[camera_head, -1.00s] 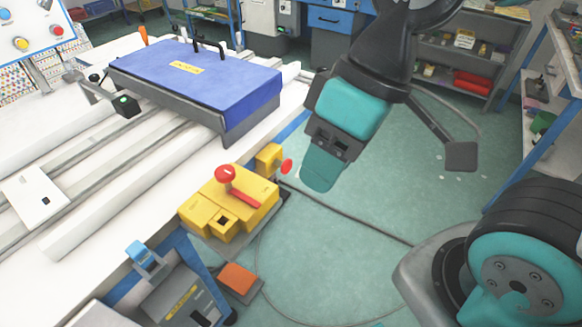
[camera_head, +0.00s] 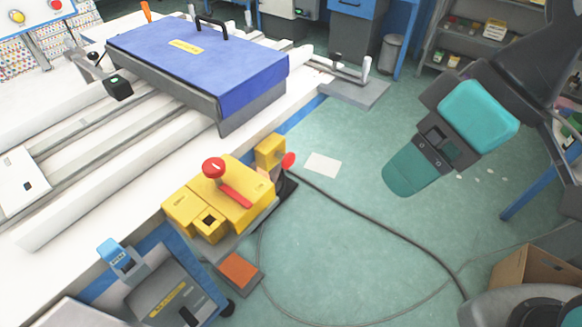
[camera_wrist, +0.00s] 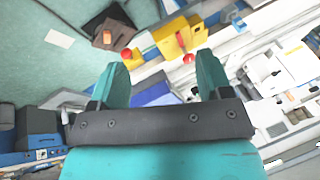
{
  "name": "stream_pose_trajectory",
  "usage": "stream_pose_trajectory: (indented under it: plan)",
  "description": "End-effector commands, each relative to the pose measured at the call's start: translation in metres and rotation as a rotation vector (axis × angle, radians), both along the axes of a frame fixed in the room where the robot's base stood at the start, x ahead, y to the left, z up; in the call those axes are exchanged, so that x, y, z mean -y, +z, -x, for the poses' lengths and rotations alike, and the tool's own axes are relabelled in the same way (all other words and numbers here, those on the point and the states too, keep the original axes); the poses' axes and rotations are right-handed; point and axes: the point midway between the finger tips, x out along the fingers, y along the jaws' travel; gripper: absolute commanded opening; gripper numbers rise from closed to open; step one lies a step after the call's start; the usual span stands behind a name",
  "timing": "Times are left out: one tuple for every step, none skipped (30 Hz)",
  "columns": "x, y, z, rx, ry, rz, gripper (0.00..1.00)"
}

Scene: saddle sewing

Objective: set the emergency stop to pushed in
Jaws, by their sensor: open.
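A yellow control box (camera_head: 240,205) with a red round-topped knob (camera_head: 214,167) and a red bar stands by the table's front edge. Beside it, a smaller yellow block (camera_head: 269,150) carries a red round button (camera_head: 288,160) facing right. I cannot tell for sure which red part is the emergency stop, or whether either is pushed in. My gripper (camera_head: 402,178) hangs over the floor, right of the boxes and apart from them. In the wrist view my gripper (camera_wrist: 162,66) has its fingers apart with nothing held; the yellow box (camera_wrist: 178,36) shows beyond them.
A blue-covered machine bed (camera_head: 200,60) stands on the white table. A dark cable (camera_head: 400,228) runs across the green floor from the small yellow block. An orange pedal (camera_head: 239,270) sits in front of the box.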

Motion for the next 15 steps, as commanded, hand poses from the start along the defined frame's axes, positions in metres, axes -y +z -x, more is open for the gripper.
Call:
stream_pose_trajectory:
  plan:
    - [-0.005,-0.039,-0.006,0.022,0.023,-0.039,0.72]
    - [-0.009,-0.051,-0.009,0.041,0.040,-0.067,0.72]
    - [-0.014,-0.068,-0.015,0.071,0.064,-0.107,0.72]
    - [-0.018,-0.081,-0.019,0.095,0.080,-0.138,0.72]
    - [-0.021,-0.093,-0.023,0.121,0.095,-0.170,0.72]
    - [-0.026,-0.107,-0.029,0.156,0.114,-0.212,0.72]
    - [-0.029,-0.118,-0.034,0.184,0.125,-0.244,0.72]
    - [-0.032,-0.128,-0.038,0.213,0.137,-0.275,0.72]
    - [-0.036,-0.141,-0.045,0.253,0.148,-0.316,0.72]
    - [-0.039,-0.151,-0.049,0.283,0.157,-0.346,0.72]
    - [-0.041,-0.160,-0.054,0.314,0.162,-0.375,0.72]
    - [-0.043,-0.173,-0.061,0.356,0.167,-0.412,0.72]
    - [-0.044,-0.182,-0.066,0.388,0.168,-0.440,0.72]
    - [-0.045,-0.190,-0.071,0.423,0.168,-0.467,0.72]
    - [-0.046,-0.202,-0.079,0.469,0.165,-0.501,0.72]
